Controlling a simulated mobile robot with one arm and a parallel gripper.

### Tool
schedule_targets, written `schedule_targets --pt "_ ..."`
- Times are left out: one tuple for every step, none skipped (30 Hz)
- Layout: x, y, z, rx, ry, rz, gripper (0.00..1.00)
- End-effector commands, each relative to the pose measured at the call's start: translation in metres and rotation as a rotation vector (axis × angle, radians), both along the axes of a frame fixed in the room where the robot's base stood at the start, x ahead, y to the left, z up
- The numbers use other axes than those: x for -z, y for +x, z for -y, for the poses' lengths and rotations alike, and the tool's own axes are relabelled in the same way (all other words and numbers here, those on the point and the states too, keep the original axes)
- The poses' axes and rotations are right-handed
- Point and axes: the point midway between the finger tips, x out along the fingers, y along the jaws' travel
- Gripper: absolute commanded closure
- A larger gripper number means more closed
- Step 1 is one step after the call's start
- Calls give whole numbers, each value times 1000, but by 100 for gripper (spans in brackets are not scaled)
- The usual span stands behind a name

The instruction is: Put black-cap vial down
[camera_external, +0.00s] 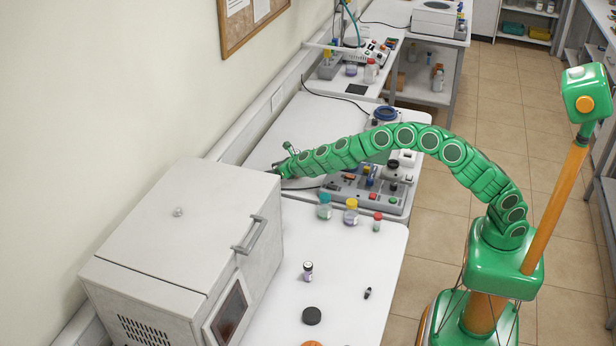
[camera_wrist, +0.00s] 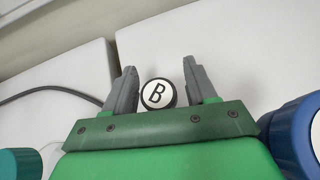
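The vial's body is hidden below the cap and behind my gripper's green palm. In the external view my gripper (camera_external: 279,170) is low over the white bench (camera_external: 318,122), just behind the white oven; its fingers are small and partly hidden there.
The white oven (camera_external: 150,245) stands close in front of my gripper. To its right is a grey rack station (camera_external: 345,193) with several items. Teal-cap (camera_external: 324,207), yellow-cap (camera_external: 350,212) and red-cap (camera_external: 377,222) containers stand on the nearer bench. The far bench's left part is clear.

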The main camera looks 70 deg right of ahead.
Motion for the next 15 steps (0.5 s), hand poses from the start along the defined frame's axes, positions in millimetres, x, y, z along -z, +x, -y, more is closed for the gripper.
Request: schedule_targets --pt "0 0 0 0 0 0 42" --pt "0 0 0 0 0 0 42" --pt "0 0 0 0 0 0 42" --pt "0 0 0 0 0 0 42" --pt "0 0 0 0 0 0 42" --pt "0 0 0 0 0 0 42" --pt "0 0 0 0 0 0 42" --pt "0 0 0 0 0 0 42" --pt "-1 0 1 1 0 0 42" --pt "-1 0 1 1 0 0 42" --pt "-2 0 1 1 0 0 42" --pt "-3 0 1 1 0 0 42" --pt "-4 -2 0 1 2 0 42" --pt "-5 -3 0 1 2 1 42" --pt "-6 -5 -1 0 1 1 42"
